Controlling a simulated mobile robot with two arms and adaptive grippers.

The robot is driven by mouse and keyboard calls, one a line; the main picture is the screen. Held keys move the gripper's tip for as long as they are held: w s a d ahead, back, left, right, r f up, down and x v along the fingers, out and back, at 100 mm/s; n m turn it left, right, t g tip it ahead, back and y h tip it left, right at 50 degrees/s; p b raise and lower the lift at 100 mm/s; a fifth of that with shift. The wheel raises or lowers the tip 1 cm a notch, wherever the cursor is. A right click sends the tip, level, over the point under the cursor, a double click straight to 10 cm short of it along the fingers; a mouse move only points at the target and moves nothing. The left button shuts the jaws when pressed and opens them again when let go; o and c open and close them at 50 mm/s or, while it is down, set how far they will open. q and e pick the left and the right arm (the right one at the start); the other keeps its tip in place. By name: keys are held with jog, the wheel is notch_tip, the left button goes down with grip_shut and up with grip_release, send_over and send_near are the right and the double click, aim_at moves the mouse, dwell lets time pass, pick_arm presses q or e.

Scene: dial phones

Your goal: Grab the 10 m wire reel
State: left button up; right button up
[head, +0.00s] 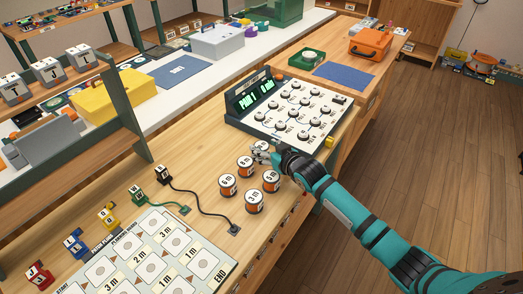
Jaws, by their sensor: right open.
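Several small orange wire reels with white labelled tops stand on the wooden bench. One is marked 3 m (254,202), one seems to read 6 m (228,184), one seems to read 5 m (270,182), and another reel (245,165) has a label too small to read surely. The rearmost reel (261,146) is partly hidden by my right gripper, and I cannot read 10 m on it. My right gripper (262,155) is open, its fingers at or close beside this rearmost reel; contact cannot be told. My left gripper is out of view.
A console with a green display and several dials (295,110) stands just behind the reels. A black cable (200,208) runs along the bench to the left. A planning board (215,269) lies at the front left.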

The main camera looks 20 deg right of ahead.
jog(key=shift+w+a+f, duration=0.15)
jog(key=shift+w+f, duration=0.1)
jog(key=shift+w, duration=0.2)
jog(key=shift+s, duration=0.1)
jog(key=shift+r, duration=0.1)
jog(key=c, duration=1)
